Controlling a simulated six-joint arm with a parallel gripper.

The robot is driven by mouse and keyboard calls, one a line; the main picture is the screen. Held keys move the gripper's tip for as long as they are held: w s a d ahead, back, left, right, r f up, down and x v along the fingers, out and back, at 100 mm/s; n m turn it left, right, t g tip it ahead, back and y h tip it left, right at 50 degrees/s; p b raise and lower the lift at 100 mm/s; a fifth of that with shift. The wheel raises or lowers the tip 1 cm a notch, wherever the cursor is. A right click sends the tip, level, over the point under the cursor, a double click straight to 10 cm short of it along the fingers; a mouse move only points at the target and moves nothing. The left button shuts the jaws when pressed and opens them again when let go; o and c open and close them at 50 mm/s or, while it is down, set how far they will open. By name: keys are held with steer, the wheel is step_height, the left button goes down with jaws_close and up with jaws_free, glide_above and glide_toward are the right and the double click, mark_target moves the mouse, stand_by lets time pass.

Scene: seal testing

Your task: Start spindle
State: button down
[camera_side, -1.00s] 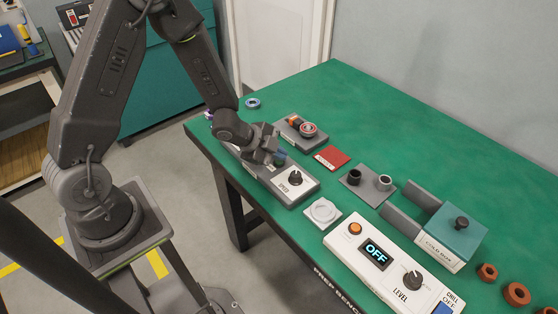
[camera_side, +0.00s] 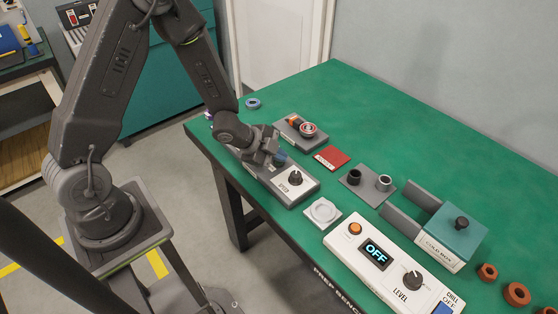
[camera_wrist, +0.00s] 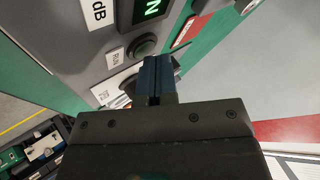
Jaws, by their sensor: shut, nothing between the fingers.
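The grey control box (camera_side: 300,193) sits at the front left of the green bench, with a black knob (camera_side: 295,178) on a white dial at its near end. My gripper (camera_side: 279,159) is low over the middle of this box, its fingertips close to the top. A lit green display (camera_wrist: 151,8) ends in "N". Whether the fingertips touch the panel, I cannot tell. The fingers partly hide a dark knob.
A grey block with red and orange parts (camera_side: 291,125) stands behind the box.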

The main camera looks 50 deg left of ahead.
mark_target(279, 163)
steer(key=shift+r, duration=0.75)
steer(key=shift+r, duration=2.55)
